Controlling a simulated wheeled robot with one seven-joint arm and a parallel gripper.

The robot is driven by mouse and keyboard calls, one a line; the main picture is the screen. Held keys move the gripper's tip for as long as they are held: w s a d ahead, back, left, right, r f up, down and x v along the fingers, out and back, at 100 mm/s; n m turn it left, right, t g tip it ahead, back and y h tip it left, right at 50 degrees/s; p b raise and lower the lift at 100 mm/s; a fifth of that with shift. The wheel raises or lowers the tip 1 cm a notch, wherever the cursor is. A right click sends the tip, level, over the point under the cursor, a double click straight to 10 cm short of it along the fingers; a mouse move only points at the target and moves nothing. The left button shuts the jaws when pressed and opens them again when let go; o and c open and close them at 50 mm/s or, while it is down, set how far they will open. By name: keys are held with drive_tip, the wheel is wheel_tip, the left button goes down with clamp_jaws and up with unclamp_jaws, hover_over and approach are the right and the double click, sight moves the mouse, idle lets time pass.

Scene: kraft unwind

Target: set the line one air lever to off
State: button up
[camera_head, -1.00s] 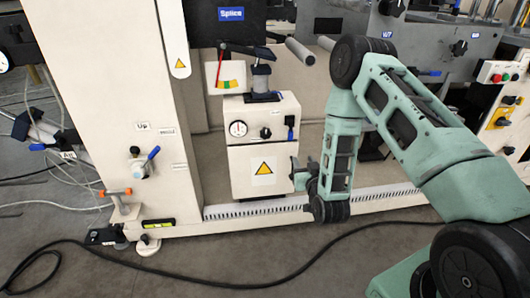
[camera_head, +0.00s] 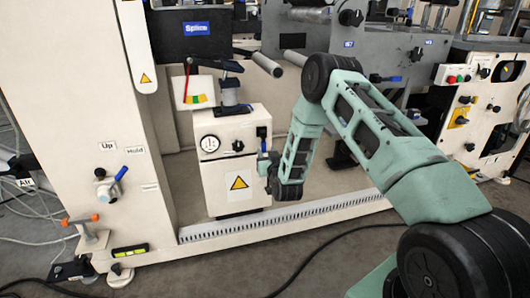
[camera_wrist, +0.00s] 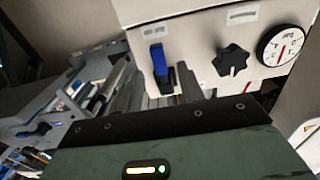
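A blue lever (camera_wrist: 159,62) shows in the wrist view, on a white box (camera_head: 222,160) with a round gauge (camera_wrist: 283,46) and a black star knob (camera_wrist: 232,61). The lever's handle stands roughly upright in that view, above a black part. A small label above it is too blurred to read. In the head view the lever (camera_head: 262,132) is small and dark at the box's right edge. My gripper (camera_head: 266,165) is just below it, by the box's right side.
Another blue lever (camera_head: 122,173) sits on the left column near "Up" and "Hold" labels. A white rail (camera_head: 300,211) runs along the floor below the box. A black cable (camera_head: 330,240) lies on the floor. Rollers (camera_head: 267,64) stick out above.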

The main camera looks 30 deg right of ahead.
sight(264, 147)
drive_tip(key=shift+x, duration=1.55)
clamp_jaws()
